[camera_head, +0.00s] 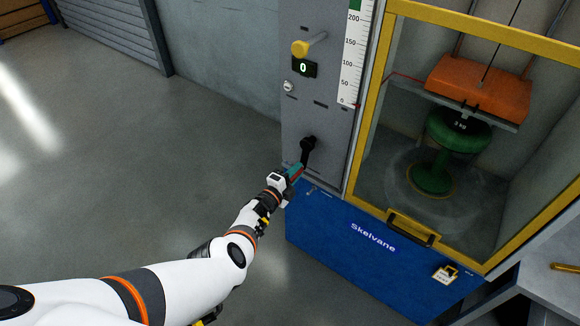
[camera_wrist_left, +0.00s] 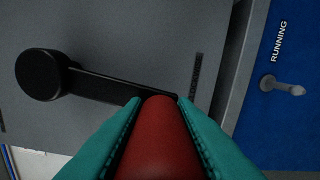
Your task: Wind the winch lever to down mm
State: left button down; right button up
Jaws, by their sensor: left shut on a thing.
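The winch lever has a black crank arm (camera_head: 306,152) on the grey machine panel, with its hub at the upper end and the arm pointing down. In the left wrist view the hub (camera_wrist_left: 42,74) is at the left and the arm runs right to a red handle (camera_wrist_left: 160,140). My left gripper (camera_head: 294,173) is at the lower end of the crank. Its teal fingers (camera_wrist_left: 158,135) are shut on the red handle, one on each side. My right gripper is not in view.
A yellow knob (camera_head: 300,47) and a display reading 0 (camera_head: 304,68) sit above the crank. A small switch (camera_wrist_left: 282,86) beside "RUNNING" is on the blue base (camera_head: 345,240). Floor at left is clear.

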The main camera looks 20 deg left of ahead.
pick_arm(q)
jog(key=shift+s+d+f+n, duration=0.15)
jog(key=shift+s+d+n, duration=0.2)
jog(key=shift+d+n, duration=0.45)
jog(key=c, duration=1.2)
grip_release()
jog(key=p+v, duration=0.7)
jog(key=v, duration=0.5)
